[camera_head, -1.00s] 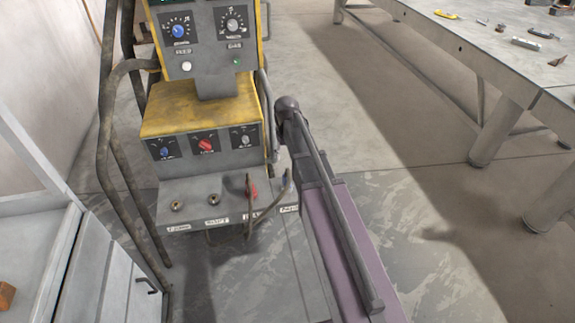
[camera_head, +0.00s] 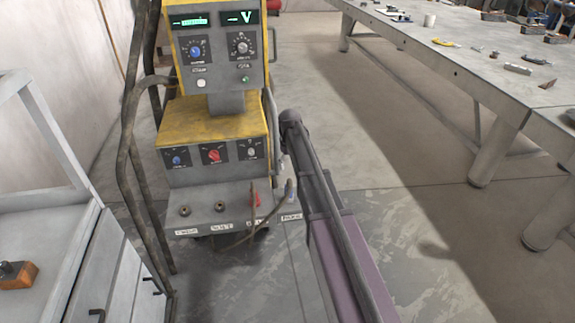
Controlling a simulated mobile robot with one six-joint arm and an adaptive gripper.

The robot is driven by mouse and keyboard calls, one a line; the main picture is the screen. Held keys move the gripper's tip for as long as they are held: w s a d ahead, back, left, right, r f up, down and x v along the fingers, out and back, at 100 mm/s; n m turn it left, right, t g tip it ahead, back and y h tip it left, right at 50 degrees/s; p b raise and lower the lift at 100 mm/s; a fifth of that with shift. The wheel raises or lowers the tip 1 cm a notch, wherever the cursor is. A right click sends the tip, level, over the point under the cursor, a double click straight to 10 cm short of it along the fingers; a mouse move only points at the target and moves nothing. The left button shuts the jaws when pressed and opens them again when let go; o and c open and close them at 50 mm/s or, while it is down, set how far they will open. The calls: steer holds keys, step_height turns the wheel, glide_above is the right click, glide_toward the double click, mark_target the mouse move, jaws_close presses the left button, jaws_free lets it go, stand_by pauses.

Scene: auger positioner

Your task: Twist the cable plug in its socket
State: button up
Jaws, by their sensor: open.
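The welding machine's socket panel (camera_head: 215,217) juts out low at its front. Two round sockets (camera_head: 184,211) and (camera_head: 220,206) on its left are empty. A red cable plug (camera_head: 255,199) stands at the third position, with a dark cable (camera_head: 232,244) running down from it. A blue-grey plug (camera_head: 290,187) stands at the right end, close beside my arm. Whether each plug is fully seated is too small to tell. My arm reaches from the lower right to a joint right of the machine. My gripper is not visible.
The yellow and grey machine (camera_head: 214,118) has displays, knobs and a red switch. Thick hoses (camera_head: 128,160) hang at its left. A white cabinet (camera_head: 104,262) stands lower left, with an orange-brown block (camera_head: 18,275) on it. A long workbench (camera_head: 480,70) stands right. Floor between is clear.

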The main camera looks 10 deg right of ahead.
mark_target(289, 186)
steer(key=shift+a+f, duration=0.1)
steer(key=shift+f, duration=0.1)
step_height(289, 186, down, 13)
steer(key=b, duration=1.3)
steer(key=shift+f+b, duration=0.2)
steer(key=shift+b, duration=0.2)
jaws_close()
